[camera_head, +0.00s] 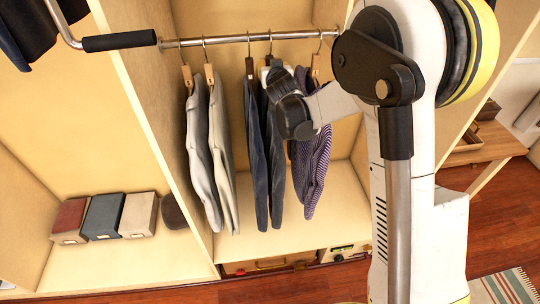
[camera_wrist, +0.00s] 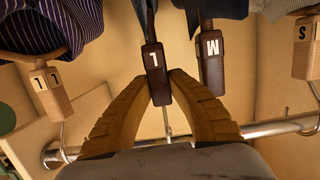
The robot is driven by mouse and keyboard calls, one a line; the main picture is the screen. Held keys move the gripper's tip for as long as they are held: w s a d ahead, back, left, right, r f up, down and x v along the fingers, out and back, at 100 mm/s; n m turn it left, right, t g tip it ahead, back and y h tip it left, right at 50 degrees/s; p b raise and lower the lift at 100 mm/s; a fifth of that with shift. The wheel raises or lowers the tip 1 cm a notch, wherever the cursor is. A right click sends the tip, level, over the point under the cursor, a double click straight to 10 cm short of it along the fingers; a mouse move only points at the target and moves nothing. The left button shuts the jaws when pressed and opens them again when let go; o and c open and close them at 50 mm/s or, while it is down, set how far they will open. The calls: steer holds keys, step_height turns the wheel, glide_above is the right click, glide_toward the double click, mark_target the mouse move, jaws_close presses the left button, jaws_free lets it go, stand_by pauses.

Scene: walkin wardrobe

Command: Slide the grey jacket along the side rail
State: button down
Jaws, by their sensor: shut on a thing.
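Several garments hang on the side rail (camera_head: 225,40). At its left are a light grey jacket (camera_head: 201,160) and a paler beige-grey garment (camera_head: 221,150). A slate-blue garment (camera_head: 256,160) and a dark grey-blue garment (camera_head: 276,170) hang mid-rail. My gripper (camera_wrist: 160,84) is shut on the brown L-tagged hanger block (camera_wrist: 154,60), apparently that of the dark grey-blue garment. The brown M-tagged hanger (camera_wrist: 210,55) is just right of it in the wrist view. Which garment is the task's grey jacket is not certain.
A purple striped garment (camera_head: 314,165) hangs close to the right of the held hanger; its LL-tagged hanger (camera_wrist: 49,92) shows in the wrist view. A black-sleeved bar (camera_head: 118,41) sticks out at left. A tall panel (camera_head: 150,125) divides the bays. Storage boxes (camera_head: 102,215) stand lower left.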

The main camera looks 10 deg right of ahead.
steer(key=d, duration=0.8)
steer(key=shift+d+b, duration=0.25)
steer(key=shift+b, duration=0.1)
stand_by(0.4)
steer(key=c, duration=1.3)
jaws_free()
steer(key=shift+o, duration=0.2)
steer(key=shift+s, duration=0.1)
steer(key=s+r, duration=0.2)
steer(key=s, duration=1)
steer(key=shift+r, duration=0.25)
steer(key=s+f+g, duration=0.2)
steer(key=s+g, duration=0.1)
steer(key=s, duration=0.8)
steer(key=s+a+f+g+b, duration=0.1)
steer(key=s+f+g, duration=0.1)
steer(key=s, duration=0.9)
steer(key=s+a+f+g+b, duration=0.1)
steer(key=s+f+g, duration=0.2)
steer(key=s, duration=0.8)
steer(key=shift+s+g, duration=0.4)
steer(key=shift+f, duration=0.1)
